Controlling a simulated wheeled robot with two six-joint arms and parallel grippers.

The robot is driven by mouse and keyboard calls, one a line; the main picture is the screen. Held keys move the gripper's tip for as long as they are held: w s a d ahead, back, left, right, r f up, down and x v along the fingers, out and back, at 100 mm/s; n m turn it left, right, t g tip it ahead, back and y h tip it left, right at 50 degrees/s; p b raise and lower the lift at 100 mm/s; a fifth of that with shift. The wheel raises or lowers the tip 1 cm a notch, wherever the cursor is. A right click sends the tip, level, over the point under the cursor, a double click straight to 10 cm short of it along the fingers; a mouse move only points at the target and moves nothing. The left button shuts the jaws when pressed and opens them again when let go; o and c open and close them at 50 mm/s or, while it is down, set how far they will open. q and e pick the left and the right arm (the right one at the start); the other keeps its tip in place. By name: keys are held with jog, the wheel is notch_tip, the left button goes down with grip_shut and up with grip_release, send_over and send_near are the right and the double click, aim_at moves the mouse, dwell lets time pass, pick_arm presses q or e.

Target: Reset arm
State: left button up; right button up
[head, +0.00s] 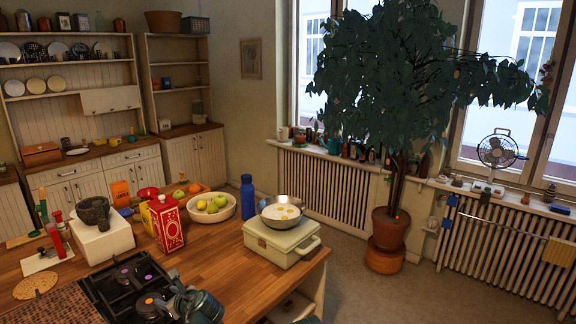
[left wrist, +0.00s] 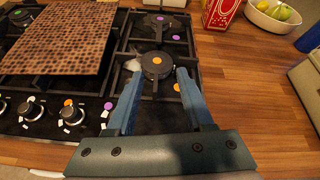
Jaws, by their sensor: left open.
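My left gripper (head: 182,296) is at the bottom of the head view, low over the right side of the black gas hob (head: 112,284). In the left wrist view its two blue fingers (left wrist: 158,76) are spread apart with nothing held between them. A burner with an orange dot (left wrist: 157,64) shows just beyond the fingertips; I cannot tell whether the fingers touch the hob.
A red-and-white box (head: 168,226), a fruit bowl (head: 226,213), a blue bottle (head: 248,197) and a pan of eggs (head: 281,212) on a cream case (head: 270,243) stand on the wooden counter. Bare counter (left wrist: 245,105) lies right of the hob.

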pick_arm(q)
jog(key=s+d+f+n+g+h+b, duration=0.4)
jog(key=s+d+f+n, duration=0.5)
jog(key=d, duration=0.4)
jog(key=s+d+f+n+g+h+b, duration=0.4)
jog(key=s+d+f+n, duration=0.6)
jog(key=d, duration=0.4)
notch_tip(320, 180, down, 2)
jog(key=shift+s+f+n+b, duration=0.1)
jog(key=shift+s+n+b, duration=0.2)
jog(key=shift+n+b, duration=0.25)
